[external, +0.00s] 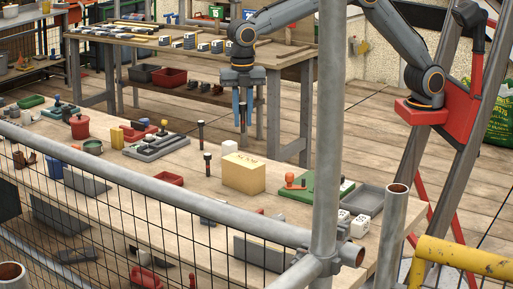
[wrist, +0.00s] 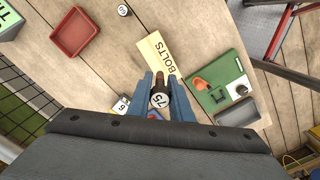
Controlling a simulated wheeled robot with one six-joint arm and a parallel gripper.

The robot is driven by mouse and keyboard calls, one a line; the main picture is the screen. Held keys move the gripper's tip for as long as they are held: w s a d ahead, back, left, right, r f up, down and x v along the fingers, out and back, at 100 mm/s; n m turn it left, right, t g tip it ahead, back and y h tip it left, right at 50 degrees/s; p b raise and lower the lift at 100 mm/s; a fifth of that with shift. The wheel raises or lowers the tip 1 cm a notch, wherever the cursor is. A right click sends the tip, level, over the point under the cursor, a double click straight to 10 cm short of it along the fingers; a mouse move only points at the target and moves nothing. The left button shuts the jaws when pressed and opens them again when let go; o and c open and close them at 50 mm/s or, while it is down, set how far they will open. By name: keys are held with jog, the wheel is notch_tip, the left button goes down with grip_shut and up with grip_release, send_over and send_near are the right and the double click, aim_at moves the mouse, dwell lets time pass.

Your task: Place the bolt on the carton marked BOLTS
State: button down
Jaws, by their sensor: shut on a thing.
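The carton marked BOLTS (external: 243,177) is a tan block on the near workbench; its lettered top also shows in the wrist view (wrist: 153,50). My gripper (external: 242,124) hangs above the bench, pointing down, apart from the carton and higher than it. In the wrist view its blue fingers (wrist: 158,82) are shut on a dark bolt (wrist: 160,101) with a round pale label reading 75. The carton lies just beyond the fingertips in that view.
Two dark bolts (external: 201,134) stand left of the carton. A green board with an orange item (external: 318,189), a grey tray (external: 370,199) and white numbered cubes (external: 344,216) lie to its right. A red tray (wrist: 77,33) lies to its left. Scaffold pipes (external: 326,120) cross the foreground.

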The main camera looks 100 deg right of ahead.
aim_at(243, 104)
jog(key=shift+f+p, duration=1.1)
jog(key=shift+f, duration=3.2)
jog(key=shift+f, duration=0.1)
jog(key=c, duration=1.6)
grip_release()
notch_tip(243, 104, up, 12)
jog(key=b, duration=0.3)
jog(key=s+d+f+m, duration=0.5)
jog(key=s+m, duration=0.1)
jog(key=s, duration=0.5)
jog(key=s+d+f+m, duration=0.5)
jog(key=s+m, duration=0.1)
jog(key=s, duration=0.6)
jog(key=s+d+f+m, duration=0.5)
jog(key=s+d+m, duration=0.1)
jog(key=s, duration=0.5)
jog(key=shift+s+d+f+t, duration=0.1)
jog(key=shift+s+f+t, duration=0.2)
jog(key=shift+f, duration=0.1)
jog(key=shift+w, duration=0.1)
